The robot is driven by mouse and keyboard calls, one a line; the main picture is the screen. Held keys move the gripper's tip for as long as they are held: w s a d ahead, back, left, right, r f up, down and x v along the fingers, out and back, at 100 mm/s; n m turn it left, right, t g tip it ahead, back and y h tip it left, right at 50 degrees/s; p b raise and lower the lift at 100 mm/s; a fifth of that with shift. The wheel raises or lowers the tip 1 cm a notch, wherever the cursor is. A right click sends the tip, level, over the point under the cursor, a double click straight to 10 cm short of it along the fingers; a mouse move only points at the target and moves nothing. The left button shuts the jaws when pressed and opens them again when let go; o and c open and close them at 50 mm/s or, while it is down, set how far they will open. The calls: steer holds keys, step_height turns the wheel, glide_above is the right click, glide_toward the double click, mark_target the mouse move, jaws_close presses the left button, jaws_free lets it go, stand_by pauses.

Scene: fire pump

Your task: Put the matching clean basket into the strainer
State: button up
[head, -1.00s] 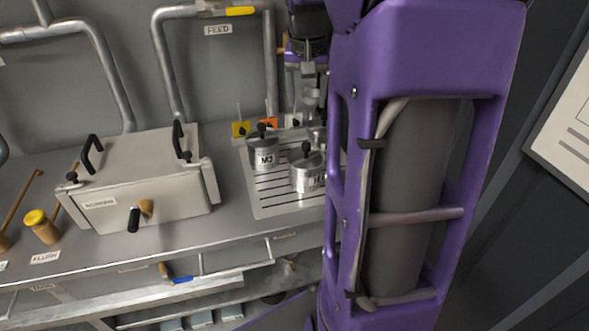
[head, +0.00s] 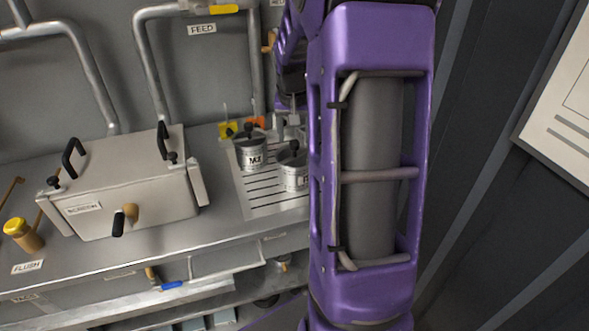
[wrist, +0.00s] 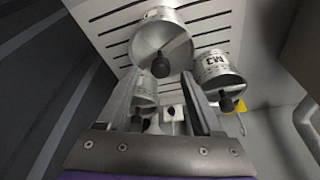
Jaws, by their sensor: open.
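A grey lidded box (head: 130,190), its label seeming to read SCREEN, stands shut on the bench in the head view, with black handles on top and a front handle; I cannot tell whether it is the strainer. A metal basket marked M3 (head: 251,155) with a black knob stands on the slotted drain board (head: 262,196); it also shows in the wrist view (wrist: 212,66). A second knobbed basket (head: 294,178) stands beside it, ahead of my fingers in the wrist view (wrist: 160,38). A third basket (wrist: 145,88) is partly behind my left finger. My gripper (wrist: 163,100) is open and empty near them.
Yellow and orange tags (head: 228,130) stand behind the baskets. Pipes, one under a FEED label (head: 202,29), rise at the back. A yellow-topped post (head: 22,234) is at the left by a FLUSH label. My purple arm hides the board's right side.

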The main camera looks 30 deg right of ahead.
mark_target(294, 142)
steer(key=x, duration=0.4)
steer(key=shift+a, duration=0.1)
jaws_close()
stand_by(1.2)
